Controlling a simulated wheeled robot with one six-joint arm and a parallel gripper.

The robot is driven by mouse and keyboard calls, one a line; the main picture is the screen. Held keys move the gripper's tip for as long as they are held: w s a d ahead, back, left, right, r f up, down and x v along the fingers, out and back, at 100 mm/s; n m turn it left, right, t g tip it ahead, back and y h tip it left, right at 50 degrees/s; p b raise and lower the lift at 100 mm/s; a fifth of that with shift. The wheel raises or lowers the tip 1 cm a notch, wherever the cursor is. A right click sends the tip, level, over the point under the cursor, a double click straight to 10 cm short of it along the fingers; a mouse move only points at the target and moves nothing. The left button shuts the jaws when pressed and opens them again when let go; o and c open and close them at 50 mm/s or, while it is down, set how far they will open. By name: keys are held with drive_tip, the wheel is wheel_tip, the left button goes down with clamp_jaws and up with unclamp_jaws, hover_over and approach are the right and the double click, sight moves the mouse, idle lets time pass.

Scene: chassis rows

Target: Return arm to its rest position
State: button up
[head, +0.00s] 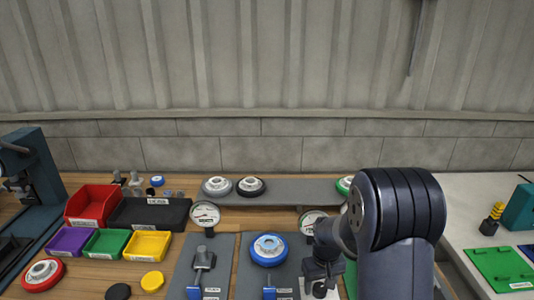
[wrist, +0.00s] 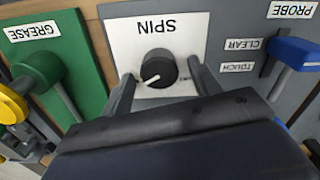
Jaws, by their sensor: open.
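My arm (head: 400,215) reaches down at the right of the head view, over the front of the bench. My gripper (head: 321,277) points down there, partly hidden by its own links. In the wrist view my gripper (wrist: 161,76) is open, with one finger on each side of a black round knob (wrist: 157,68). The knob sits on a white plate (wrist: 190,28) marked SPIN, and its white pointer line shows. A gap shows beside the knob on both sides; how high the fingertips are above the plate I cannot tell.
A green panel (wrist: 90,75) marked GREASE and a blue-handled lever (wrist: 296,52) by PROBE flank the knob. Gauges (head: 205,215), a blue wheel (head: 268,249) and coloured bins (head: 147,244) stand left of my arm. The space above the bench is open.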

drive_tip(key=shift+n+p, duration=0.3)
drive_tip(key=shift+n, duration=0.9)
